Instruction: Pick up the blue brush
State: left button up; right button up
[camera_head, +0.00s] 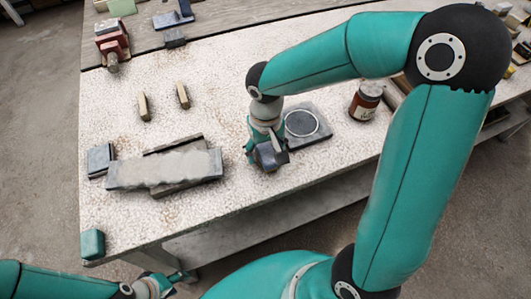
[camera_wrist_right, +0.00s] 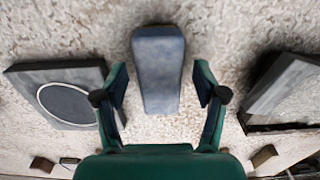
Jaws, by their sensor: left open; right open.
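A blue-grey block (camera_wrist_right: 158,70), which looks like the blue brush, lies on the speckled tabletop in the right wrist view. My left gripper (camera_head: 178,279) is open and empty at the bottom, off the table's front edge.
A dark plate with a ring (camera_head: 305,124) lies right of my right gripper, with a jar (camera_head: 365,101) beyond. A plaster-covered slab (camera_head: 165,169) and a small blue block (camera_head: 99,159) lie left. A teal block (camera_head: 92,243) sits at the front left corner.

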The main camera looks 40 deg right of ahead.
aim_at(266, 149)
jog(key=shift+f, duration=0.1)
dwell(0.4)
jog(key=c, duration=1.3)
jog(key=shift+r+p, duration=0.35)
jog(key=shift+r, duration=0.05)
notch_tip(266, 149, up, 20)
jog(key=shift+f+p, duration=0.15)
jog(key=shift+p, duration=0.3)
jog(key=o, duration=0.6)
jog(key=c, duration=0.4)
